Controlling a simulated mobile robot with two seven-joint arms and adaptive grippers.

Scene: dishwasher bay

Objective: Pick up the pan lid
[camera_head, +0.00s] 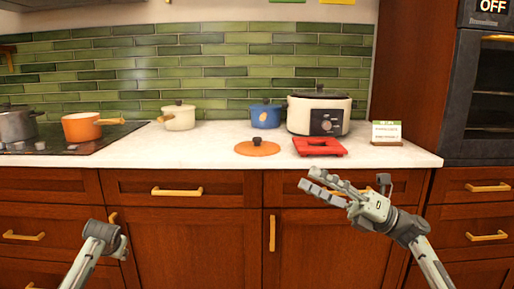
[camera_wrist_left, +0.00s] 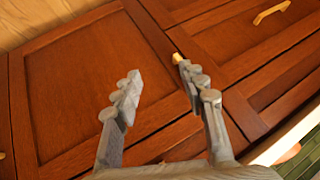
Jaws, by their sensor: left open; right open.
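An orange pan lid (camera_head: 257,147) with a small dark knob lies flat on the white countertop, near its front edge, left of a red item. My right gripper (camera_head: 345,184) is open and empty in front of the drawers, lower than the countertop and to the right of the lid. My left arm shows at the lower left in the head view, with its fingers not clearly visible there. In the left wrist view my left gripper (camera_wrist_left: 155,88) is open and empty, facing the wooden cabinet fronts. The lid is not in the left wrist view.
A red trivet-like item (camera_head: 319,147) lies right of the lid. Behind stand a white slow cooker (camera_head: 319,113), a blue pot (camera_head: 266,115) and a cream pot (camera_head: 179,117). An orange pan (camera_head: 82,127) sits on the black cooktop (camera_head: 75,147). Counter left of the lid is clear.

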